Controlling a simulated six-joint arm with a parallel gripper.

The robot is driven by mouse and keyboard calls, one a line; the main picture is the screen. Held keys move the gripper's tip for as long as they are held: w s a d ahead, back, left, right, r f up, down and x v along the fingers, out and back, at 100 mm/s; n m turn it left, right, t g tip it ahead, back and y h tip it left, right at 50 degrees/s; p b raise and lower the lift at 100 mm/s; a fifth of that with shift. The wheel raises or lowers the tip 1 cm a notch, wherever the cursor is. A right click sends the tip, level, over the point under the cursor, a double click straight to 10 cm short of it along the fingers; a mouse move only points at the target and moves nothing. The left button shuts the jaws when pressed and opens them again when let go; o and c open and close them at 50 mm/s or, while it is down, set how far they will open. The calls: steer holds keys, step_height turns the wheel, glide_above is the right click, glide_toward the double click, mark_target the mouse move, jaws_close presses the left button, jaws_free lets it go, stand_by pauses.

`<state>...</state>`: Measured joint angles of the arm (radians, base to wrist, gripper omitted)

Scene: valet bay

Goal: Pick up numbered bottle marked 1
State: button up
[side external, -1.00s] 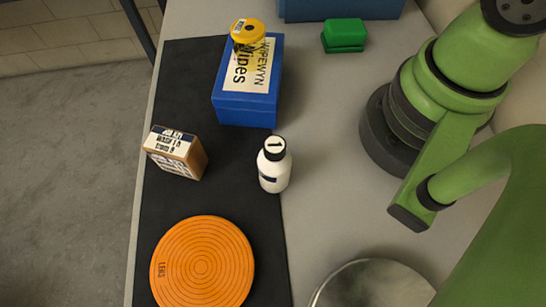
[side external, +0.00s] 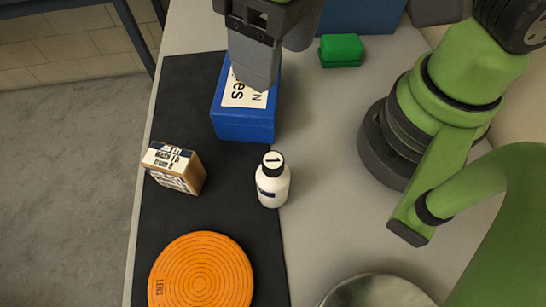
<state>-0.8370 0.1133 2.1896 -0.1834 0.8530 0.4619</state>
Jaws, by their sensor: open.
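The bottle marked 1 (side external: 272,187) is small and white with a black cap that carries the number 1. It stands upright on the right edge of the black mat (side external: 222,214). My gripper (side external: 254,75) is at the top of the view, in front of the upper part of the blue wipes box (side external: 243,128), and well apart from the bottle. Its jaws are open and hold nothing that I can see. One finger hides the other from this side.
A brown labelled box (side external: 175,168) stands left of the bottle. An orange ridged disc (side external: 201,272) lies on the mat at the front. A green block (side external: 340,50) sits at the back, and a round metal dish (side external: 376,292) at the front right. The grey bench right of the bottle is clear.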

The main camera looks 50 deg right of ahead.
mark_target(273, 160)
steer(key=shift+n+g+h, duration=0.3)
steer(key=shift+n+h, duration=0.2)
steer(key=shift+n, duration=0.1)
steer(key=s+a+f, duration=0.2)
steer(key=a+f, duration=0.1)
steer(key=shift+s+f, duration=0.15)
steer(key=shift+f, duration=0.15)
step_height(273, 160, down, 4)
steer(key=shift+r, duration=0.25)
steer(key=shift+s+a+f, duration=0.1)
steer(key=shift+a+f, duration=0.05)
steer(key=shift+f, duration=1.4)
steer(key=shift+a+f, duration=0.1)
steer(key=shift+f, duration=1.4)
steer(key=shift+c, duration=0.4)
jaws_close()
